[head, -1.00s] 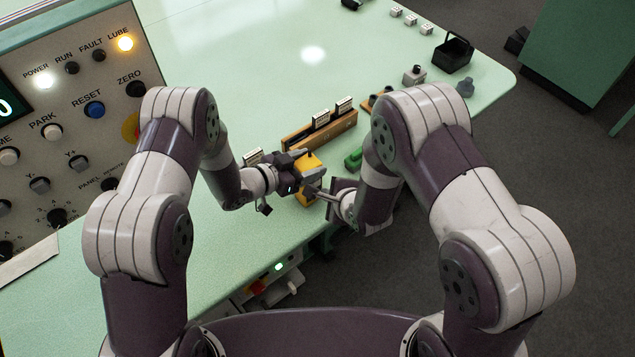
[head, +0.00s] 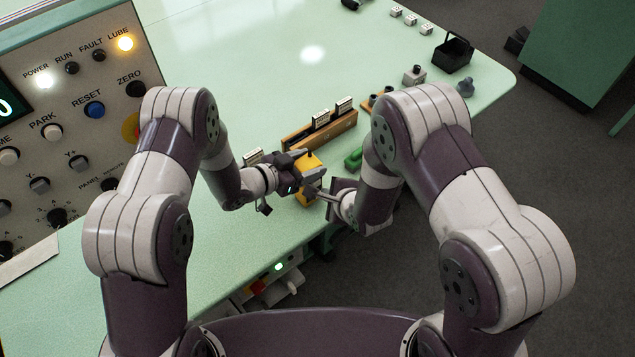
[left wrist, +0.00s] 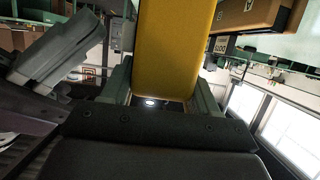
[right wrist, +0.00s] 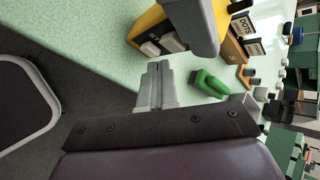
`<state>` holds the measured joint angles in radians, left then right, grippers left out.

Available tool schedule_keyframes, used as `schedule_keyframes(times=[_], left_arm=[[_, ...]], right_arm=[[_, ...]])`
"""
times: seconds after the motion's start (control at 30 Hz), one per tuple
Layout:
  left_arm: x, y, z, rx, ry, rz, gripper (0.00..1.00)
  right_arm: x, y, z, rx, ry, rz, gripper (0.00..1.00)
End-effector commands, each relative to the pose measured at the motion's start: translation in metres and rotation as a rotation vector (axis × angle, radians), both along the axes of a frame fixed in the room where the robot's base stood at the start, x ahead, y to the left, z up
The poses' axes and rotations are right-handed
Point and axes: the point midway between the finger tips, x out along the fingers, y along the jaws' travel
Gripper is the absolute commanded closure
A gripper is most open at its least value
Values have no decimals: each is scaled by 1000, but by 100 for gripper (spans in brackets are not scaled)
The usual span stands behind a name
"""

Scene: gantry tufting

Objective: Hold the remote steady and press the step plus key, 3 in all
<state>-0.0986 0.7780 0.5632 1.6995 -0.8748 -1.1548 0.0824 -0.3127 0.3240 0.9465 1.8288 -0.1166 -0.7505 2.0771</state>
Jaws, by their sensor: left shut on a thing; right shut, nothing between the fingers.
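The yellow remote (head: 308,163) is held above the front edge of the green table. My left gripper (head: 299,171) is shut on it, and the remote's yellow body (left wrist: 172,50) fills the upper middle of the left wrist view. My right gripper (head: 318,193) is shut and empty, with its tips close to the remote's near side. In the right wrist view the remote (right wrist: 149,30) shows pale keys (right wrist: 172,42) on its face. The right fingertips (right wrist: 159,68) are just below these keys; I cannot tell whether they touch. Key labels are not readable.
A control panel (head: 70,130) with knobs and lit lamps stands at the left. A wooden rack (head: 322,130) with white cards lies behind the remote. A green block (head: 354,158) lies to the right. A black basket (head: 453,52) stands at the back right. The table middle is clear.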

Motion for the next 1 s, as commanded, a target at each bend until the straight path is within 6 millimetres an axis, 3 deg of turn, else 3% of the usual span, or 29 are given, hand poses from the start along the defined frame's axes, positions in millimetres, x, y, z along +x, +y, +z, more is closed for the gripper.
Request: schedule_keyframes(times=[1.0], left_arm=[[0, 0, 0, 0, 0, 0, 83]], right_arm=[[7, 5, 0, 0, 0, 0, 100]])
